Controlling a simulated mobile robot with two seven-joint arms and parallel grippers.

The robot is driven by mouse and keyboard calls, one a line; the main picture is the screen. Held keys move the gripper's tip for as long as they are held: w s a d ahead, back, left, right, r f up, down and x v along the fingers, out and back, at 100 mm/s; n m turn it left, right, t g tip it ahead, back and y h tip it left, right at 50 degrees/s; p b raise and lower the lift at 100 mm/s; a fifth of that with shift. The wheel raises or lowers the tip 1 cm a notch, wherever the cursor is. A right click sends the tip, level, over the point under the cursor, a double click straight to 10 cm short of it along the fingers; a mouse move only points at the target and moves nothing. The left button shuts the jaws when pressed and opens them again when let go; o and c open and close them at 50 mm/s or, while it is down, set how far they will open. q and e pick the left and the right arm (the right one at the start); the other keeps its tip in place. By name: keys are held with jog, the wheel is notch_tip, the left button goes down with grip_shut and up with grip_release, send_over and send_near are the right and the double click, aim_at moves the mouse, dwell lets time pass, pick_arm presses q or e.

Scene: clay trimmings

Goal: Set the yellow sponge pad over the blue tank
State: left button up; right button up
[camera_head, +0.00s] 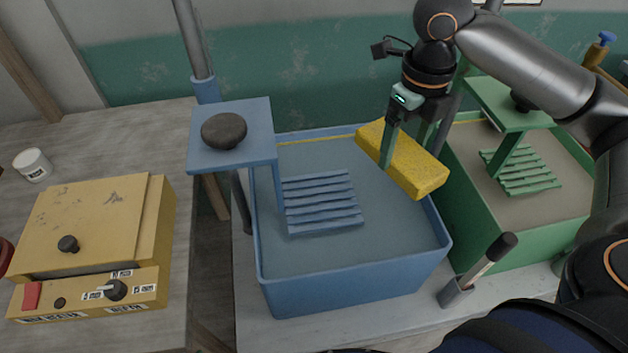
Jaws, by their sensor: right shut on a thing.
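The yellow sponge pad (416,169) is a thick rectangular block. My right gripper (403,150) is shut on it and holds it tilted, above the right side of the blue tank (350,292). The blue tank is an open rectangular basin with a ribbed blue rack (321,203) inside it. A raised blue platform with a dark round stone (224,130) stands at its left back corner. The sponge hides part of the tank's right rim. My left gripper is not in view.
A green tank (490,252) with its own ribbed rack and raised platform stands close on the right. A black-handled lever (483,268) rises at the front right. A yellow box machine (86,226) and white jar (33,165) sit on the left table.

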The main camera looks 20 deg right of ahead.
jog(key=w+a+f, duration=0.2)
jog(key=a, duration=0.1)
jog(key=w+a+f, duration=0.2)
jog(key=a+f, duration=0.1)
jog(key=a, duration=0.1)
jog(key=w+a+f+p, duration=0.1)
jog(key=w+a+f, duration=0.1)
jog(key=a+f, duration=0.1)
jog(key=shift+w+a+f, duration=0.1)
jog(key=shift+a, duration=0.1)
jog(key=shift+w+a+f, duration=0.2)
jog(key=shift+a+f, duration=0.05)
jog(key=shift+f, duration=0.1)
jog(key=shift+w+a+f, duration=0.1)
jog(key=shift+a+f, duration=0.1)
jog(key=shift+f, duration=1.65)
jog(key=o, duration=1.1)
jog(key=shift+f, duration=0.15)
notch_tip(320, 180, up, 12)
jog(key=shift+r, duration=0.2)
